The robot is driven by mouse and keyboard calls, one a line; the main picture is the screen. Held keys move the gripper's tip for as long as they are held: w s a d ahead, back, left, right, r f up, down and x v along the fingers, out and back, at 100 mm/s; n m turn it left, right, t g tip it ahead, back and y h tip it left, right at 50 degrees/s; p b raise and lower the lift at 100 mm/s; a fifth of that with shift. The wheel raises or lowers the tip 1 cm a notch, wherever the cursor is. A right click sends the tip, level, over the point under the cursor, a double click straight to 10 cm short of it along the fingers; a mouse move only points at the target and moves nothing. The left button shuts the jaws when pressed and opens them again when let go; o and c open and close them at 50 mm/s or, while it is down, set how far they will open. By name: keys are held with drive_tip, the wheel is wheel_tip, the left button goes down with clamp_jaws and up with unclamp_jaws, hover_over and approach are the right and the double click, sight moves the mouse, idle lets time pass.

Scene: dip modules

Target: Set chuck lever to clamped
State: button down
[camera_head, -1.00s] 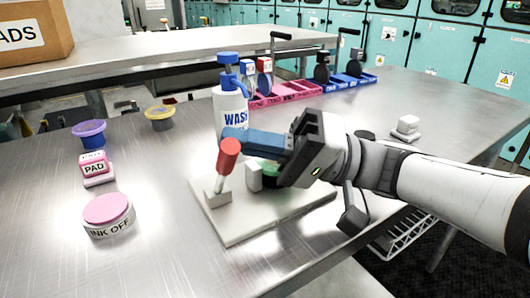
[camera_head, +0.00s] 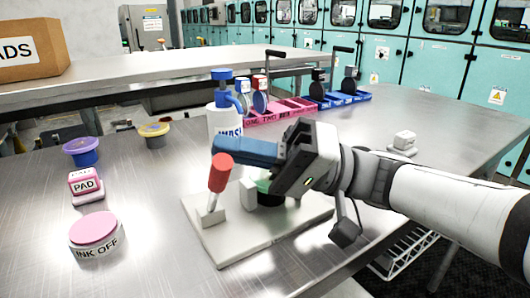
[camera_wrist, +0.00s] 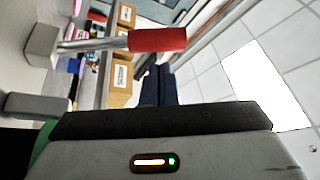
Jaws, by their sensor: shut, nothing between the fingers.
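The chuck lever (camera_head: 219,173) has a red grip on a metal rod and stands nearly upright, leaning slightly right, from a small block on a pale base plate (camera_head: 228,246). Beside it on the plate are a pale block (camera_head: 249,194) and a dark, green-topped round part (camera_head: 268,193), partly hidden by my gripper. My gripper (camera_head: 226,147) is shut and empty, its blue fingers level with and close to the top of the red grip. In the wrist view, the red grip (camera_wrist: 158,40) lies just beyond the shut fingertips (camera_wrist: 158,72); contact cannot be told.
A wash bottle (camera_head: 225,120) stands behind the lever. A pink ink-off button (camera_head: 95,230), a pad (camera_head: 86,185) and purple and yellow cups (camera_head: 82,150) are at left. Pink and blue trays (camera_head: 280,110) lie behind. A small white piece (camera_head: 404,141) is at right.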

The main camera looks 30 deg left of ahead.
drive_tip(key=w+r+p+v, duration=0.1)
drive_tip(key=v, duration=0.8)
drive_tip(key=shift+w+a+p, duration=0.35)
drive_tip(key=shift+w, duration=0.05)
drive_tip(key=shift+r, duration=0.1)
